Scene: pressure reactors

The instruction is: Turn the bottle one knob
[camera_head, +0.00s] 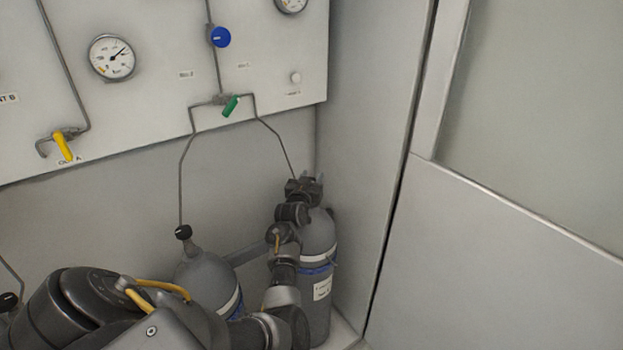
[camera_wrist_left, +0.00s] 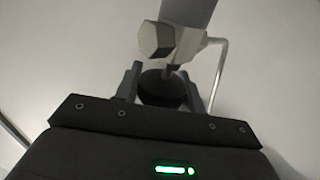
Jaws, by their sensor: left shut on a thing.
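Two grey gas bottles stand against the back wall in the head view. My left arm reaches to the top of the right bottle (camera_head: 319,240), which has a white label too small to read. My left gripper (camera_head: 305,184) is at that bottle's valve. In the left wrist view the gripper (camera_wrist_left: 162,86) is shut on a dark round knob (camera_wrist_left: 162,90), one finger on each side. A grey metal valve body and a thin bent pipe show beyond the knob. The left bottle (camera_head: 206,275) has its own black knob (camera_head: 183,232), untouched. My right gripper is not in view.
A white panel (camera_head: 150,110) above carries gauges, a blue knob (camera_head: 220,37), a green lever (camera_head: 231,106) and a yellow lever (camera_head: 63,146). Thin pipes run down to the bottles. A grey side wall (camera_head: 370,150) stands close right of the right bottle.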

